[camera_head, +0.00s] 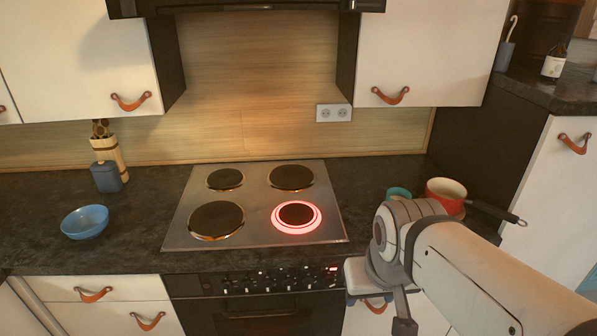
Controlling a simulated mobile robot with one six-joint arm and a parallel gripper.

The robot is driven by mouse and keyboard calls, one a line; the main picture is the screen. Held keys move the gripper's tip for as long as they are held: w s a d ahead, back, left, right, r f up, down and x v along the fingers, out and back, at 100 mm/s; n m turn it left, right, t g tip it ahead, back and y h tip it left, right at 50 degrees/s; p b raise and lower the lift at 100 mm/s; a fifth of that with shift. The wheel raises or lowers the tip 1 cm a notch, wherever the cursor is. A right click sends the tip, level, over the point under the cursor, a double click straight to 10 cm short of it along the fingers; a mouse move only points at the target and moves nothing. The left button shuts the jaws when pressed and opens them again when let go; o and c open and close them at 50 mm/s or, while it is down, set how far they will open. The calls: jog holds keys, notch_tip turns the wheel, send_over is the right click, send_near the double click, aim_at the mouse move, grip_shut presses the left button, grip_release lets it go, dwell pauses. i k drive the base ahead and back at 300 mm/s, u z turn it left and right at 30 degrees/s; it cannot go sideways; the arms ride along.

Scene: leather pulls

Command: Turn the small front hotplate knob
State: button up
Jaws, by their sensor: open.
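The oven's control panel (275,280) runs below the counter edge, with a row of small dark knobs and light markings. The knobs are too small to tell which one belongs to which hotplate. The small front hotplate (297,215) is at the front right of the steel hob and has a glowing red ring around it. My arm reaches in from the lower right. My gripper (380,295) is at its end, just right of the panel and apart from the knobs. It is open and its fingers are only partly visible.
The hob (256,236) has several hotplates. A red pan (446,190) and a teal cup (398,192) stand on the counter behind my arm. A blue bowl (85,222) is at left. Drawers with leather pulls flank the oven. The space before the panel's left part looks clear.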

aim_at(328, 280)
jog(key=z, duration=1.35)
jog(key=k, duration=1.55)
jog(key=u, duration=0.75)
jog(key=i, duration=1)
